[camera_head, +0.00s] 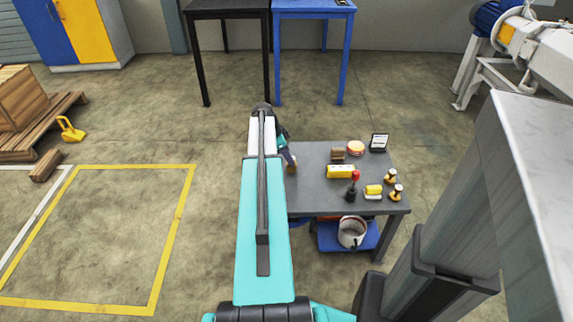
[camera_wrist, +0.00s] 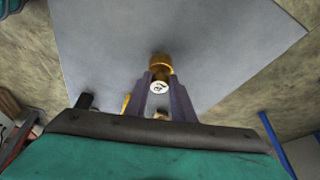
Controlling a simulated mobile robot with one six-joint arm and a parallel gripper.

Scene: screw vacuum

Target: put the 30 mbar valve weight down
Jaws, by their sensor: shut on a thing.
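The brass valve weight (camera_wrist: 160,63) with a white marked cap is between the fingertips of my gripper (camera_wrist: 160,82) in the wrist view. The fingers are shut on it. The grey tabletop (camera_wrist: 215,50) lies behind it; I cannot tell whether the weight touches it. In the head view, my gripper (camera_head: 291,160) is at the left edge of the small grey table (camera_head: 320,190), partly hidden by my arm. Two similar brass weights (camera_head: 391,177) (camera_head: 396,192) stand at the table's right side. The mark on the cap is too small to read.
A white bucket (camera_head: 351,233) sits below. The table's front left is bare.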

